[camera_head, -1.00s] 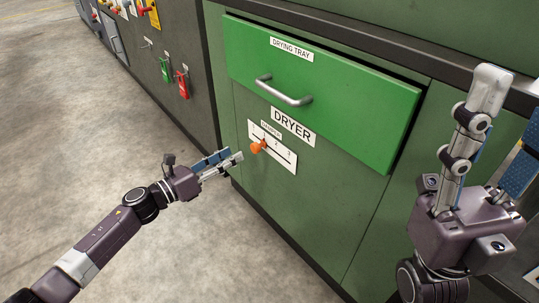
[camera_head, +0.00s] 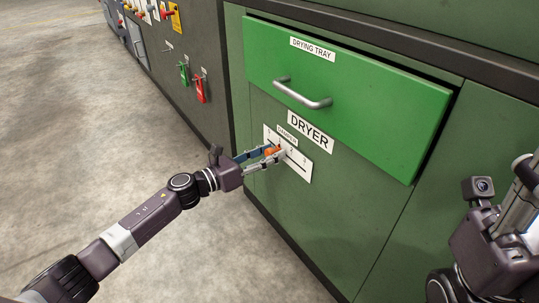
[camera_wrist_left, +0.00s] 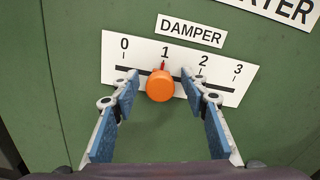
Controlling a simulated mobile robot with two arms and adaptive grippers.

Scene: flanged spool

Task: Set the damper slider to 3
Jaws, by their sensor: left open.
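The damper slider is an orange round knob (camera_wrist_left: 160,86) on a white scale plate (camera_wrist_left: 226,88) marked 0 to 3, on the green dryer front. In the left wrist view its red pointer is at the 1 mark. My left gripper (camera_wrist_left: 163,92) is open, with one blue-padded finger on each side of the knob and gaps between pads and knob. In the head view the knob (camera_head: 271,150) shows partly between the fingers of my left gripper (camera_head: 275,155). My right arm is at the right edge of the head view; its fingertips are out of frame.
The green drying tray drawer (camera_head: 375,100) with its metal handle (camera_head: 301,94) is above the scale. The floor (camera_head: 90,150) at left is clear.

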